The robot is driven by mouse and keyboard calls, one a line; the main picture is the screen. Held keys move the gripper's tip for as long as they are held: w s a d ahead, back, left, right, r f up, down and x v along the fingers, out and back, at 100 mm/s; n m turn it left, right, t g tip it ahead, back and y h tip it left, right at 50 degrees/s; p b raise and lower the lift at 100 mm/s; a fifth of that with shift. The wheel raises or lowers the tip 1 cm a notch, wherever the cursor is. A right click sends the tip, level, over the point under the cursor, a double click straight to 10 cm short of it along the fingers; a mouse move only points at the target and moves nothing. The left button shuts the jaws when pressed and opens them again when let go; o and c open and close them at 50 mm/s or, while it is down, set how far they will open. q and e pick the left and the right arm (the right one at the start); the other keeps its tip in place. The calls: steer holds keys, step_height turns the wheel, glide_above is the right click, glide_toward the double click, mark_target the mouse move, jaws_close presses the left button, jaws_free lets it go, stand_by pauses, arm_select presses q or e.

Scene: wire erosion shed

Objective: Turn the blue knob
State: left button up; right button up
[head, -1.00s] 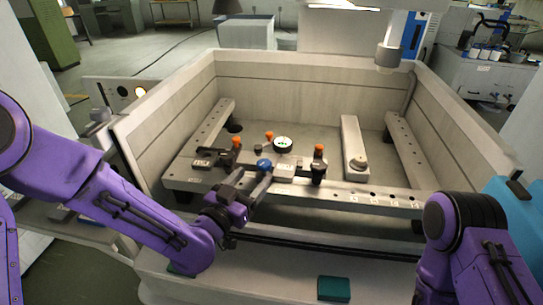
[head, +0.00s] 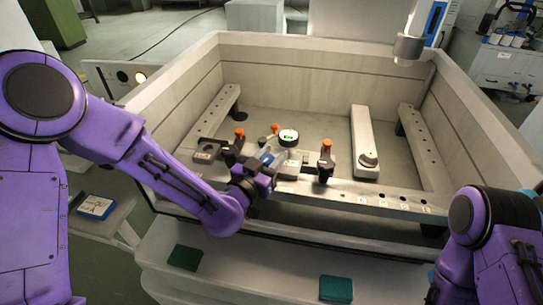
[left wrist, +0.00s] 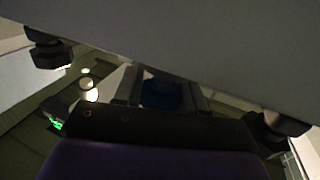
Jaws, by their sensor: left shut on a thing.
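The blue knob (head: 267,158) sits on the fixture bar inside the pale tank, mostly hidden behind my left gripper (head: 266,166). My left gripper reaches it from the front left and is shut on it. In the left wrist view the blue knob (left wrist: 160,93) shows dark between the two fingers, under a large grey surface that fills the top. My right arm is at the lower right of the head view; its gripper is out of frame.
Orange-topped clamps (head: 326,146) stand on both sides of the knob, with a round white-faced dial (head: 289,136) just behind it. The tank's front wall lies below my left forearm. Green pads (head: 336,288) lie on the front ledge.

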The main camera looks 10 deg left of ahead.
arm_select(q)
steer(key=shift+f+n+t+y+b, duration=0.15)
steer(key=shift+n+t+y+b, duration=0.15)
steer(key=shift+n+y+b, duration=0.45)
steer(key=n+y, duration=0.1)
steer(key=y, duration=0.2)
steer(key=shift+w+a+n, duration=0.1)
steer(key=shift+a+n, duration=0.05)
steer(key=shift+n, duration=0.2)
steer(key=shift+a+n+y, duration=0.15)
steer(key=shift+n+y, duration=0.35)
steer(key=shift+y, duration=0.45)
steer(key=o, duration=0.8)
steer(key=shift+o, duration=1.4)
steer(key=shift+w, duration=0.2)
